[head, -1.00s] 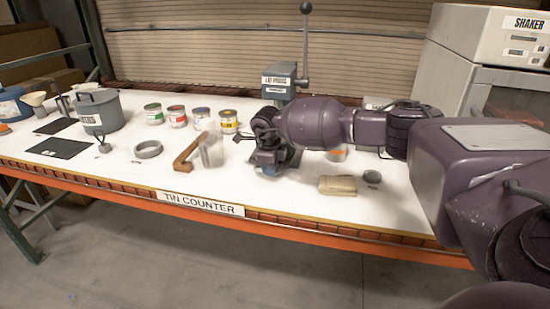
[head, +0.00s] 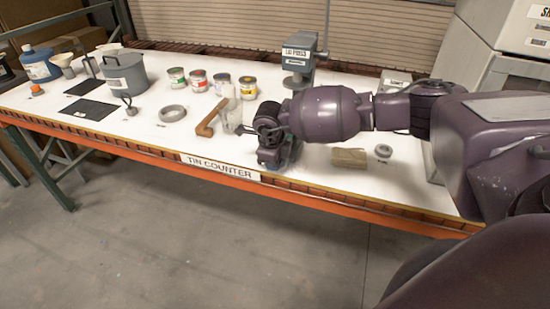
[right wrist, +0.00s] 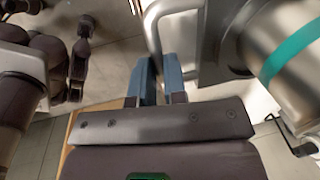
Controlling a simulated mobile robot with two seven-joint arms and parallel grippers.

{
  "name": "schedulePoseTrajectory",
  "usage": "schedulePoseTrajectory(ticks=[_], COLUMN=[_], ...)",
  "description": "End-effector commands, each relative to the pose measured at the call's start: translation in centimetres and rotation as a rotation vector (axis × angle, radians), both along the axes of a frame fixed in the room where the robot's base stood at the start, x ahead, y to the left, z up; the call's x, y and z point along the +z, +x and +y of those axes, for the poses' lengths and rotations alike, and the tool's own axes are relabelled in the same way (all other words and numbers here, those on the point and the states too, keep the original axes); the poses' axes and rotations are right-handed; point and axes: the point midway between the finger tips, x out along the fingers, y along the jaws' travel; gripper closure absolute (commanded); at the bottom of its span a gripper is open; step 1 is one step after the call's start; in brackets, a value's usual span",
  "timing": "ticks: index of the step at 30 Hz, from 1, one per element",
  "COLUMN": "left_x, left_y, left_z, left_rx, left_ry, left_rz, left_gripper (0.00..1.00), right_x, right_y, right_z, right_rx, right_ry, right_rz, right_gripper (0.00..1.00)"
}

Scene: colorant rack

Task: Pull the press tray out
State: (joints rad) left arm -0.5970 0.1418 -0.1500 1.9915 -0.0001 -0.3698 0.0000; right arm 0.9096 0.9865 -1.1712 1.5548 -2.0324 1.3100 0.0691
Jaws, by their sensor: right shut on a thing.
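The grey lid press (head: 298,62) stands at the back of the counter, its upper part and upright lever visible. Its lower part is hidden behind my right arm. My right gripper (head: 274,160) is low over the counter's front, in front of the press. In the right wrist view its blue fingers (right wrist: 157,82) are shut on a grey bar handle (right wrist: 152,30) of the press tray (right wrist: 213,45). A metal tin with a teal band (right wrist: 285,50) is beside the fingers; I cannot tell whether it rests on the tray.
Several tins line the back. The counter's front edge (head: 330,197) is close.

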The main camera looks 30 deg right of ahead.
Motion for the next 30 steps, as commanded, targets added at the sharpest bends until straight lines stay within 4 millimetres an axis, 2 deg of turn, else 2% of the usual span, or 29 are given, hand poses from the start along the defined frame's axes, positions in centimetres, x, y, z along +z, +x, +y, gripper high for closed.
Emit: schedulePoseTrajectory(ticks=[5,6,10,22,26,30], left_x=[0.0,0.0,-0.1,-0.4,-0.5,-0.6], left_y=[0.0,0.0,0.0,-0.5,-0.5,-0.5], left_z=[0.0,0.0,0.0,0.1,0.1,0.1], left_rx=[0.000,0.000,0.000,0.002,0.002,0.002], left_ry=[0.000,0.000,0.000,0.000,0.000,0.000], left_rz=[0.000,0.001,0.001,0.010,0.010,0.010], left_gripper=[0.41,0.41,0.41,0.41,0.41,0.41], right_x=[0.0,0.0,0.0,0.6,2.3,4.8], right_y=[0.0,0.0,0.0,0.0,-0.2,-0.5], right_z=[0.0,0.0,0.0,0.1,0.2,0.6], right_rx=[0.001,0.001,0.001,0.001,0.002,0.002], right_ry=[0.001,0.001,0.001,0.001,0.000,0.000], right_rz=[0.001,0.001,0.001,-0.001,-0.003,-0.003], right_gripper=[1.00,0.83,0.63,0.62,0.62,0.62])
